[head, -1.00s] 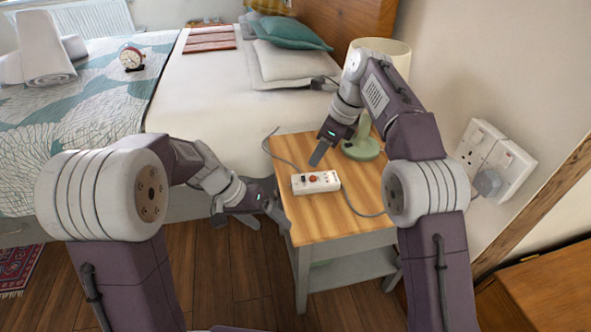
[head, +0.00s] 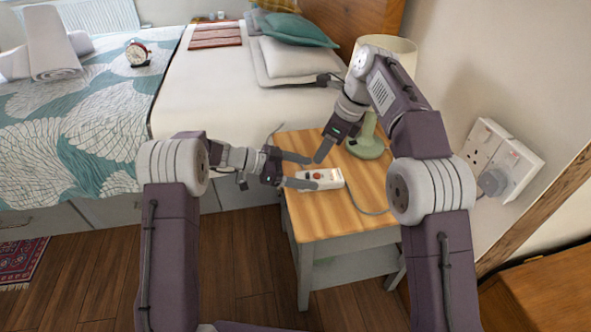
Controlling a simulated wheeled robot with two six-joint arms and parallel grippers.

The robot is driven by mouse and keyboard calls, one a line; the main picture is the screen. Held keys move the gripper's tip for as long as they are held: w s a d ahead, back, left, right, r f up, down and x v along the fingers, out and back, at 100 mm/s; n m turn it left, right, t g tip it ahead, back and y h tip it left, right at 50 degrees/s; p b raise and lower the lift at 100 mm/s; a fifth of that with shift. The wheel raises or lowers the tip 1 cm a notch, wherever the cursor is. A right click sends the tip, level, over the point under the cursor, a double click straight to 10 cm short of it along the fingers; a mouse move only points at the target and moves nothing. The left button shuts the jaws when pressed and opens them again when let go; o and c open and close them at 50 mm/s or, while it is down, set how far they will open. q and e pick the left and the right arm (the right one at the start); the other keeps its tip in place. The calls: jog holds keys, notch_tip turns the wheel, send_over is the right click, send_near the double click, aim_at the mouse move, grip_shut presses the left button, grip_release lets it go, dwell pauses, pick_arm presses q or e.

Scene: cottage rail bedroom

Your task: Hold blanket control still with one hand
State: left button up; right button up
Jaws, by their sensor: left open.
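The blanket control (head: 331,177), a white box with a red knob and a cord at each end, lies on the wooden bedside table (head: 350,215). My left gripper (head: 311,172) is open at the control's left end. Its near finger overlaps the control in the picture and its far finger is beyond it; I cannot tell whether either touches. My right gripper (head: 323,153) points down just behind the control, apart from it in the picture. Only one finger shape shows clearly, so its opening is unclear.
A green lamp base (head: 367,146) stands at the table's back, partly behind my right arm. A wall socket (head: 500,158) is at right. The table's front is clear.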

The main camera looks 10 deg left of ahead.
aim_at(318, 175)
pick_arm(q)
jog(key=x, duration=0.6)
jog(key=c, duration=1.6)
jog(key=o, duration=1.6)
jog(key=shift+a, duration=0.1)
jog(key=v, duration=1.2)
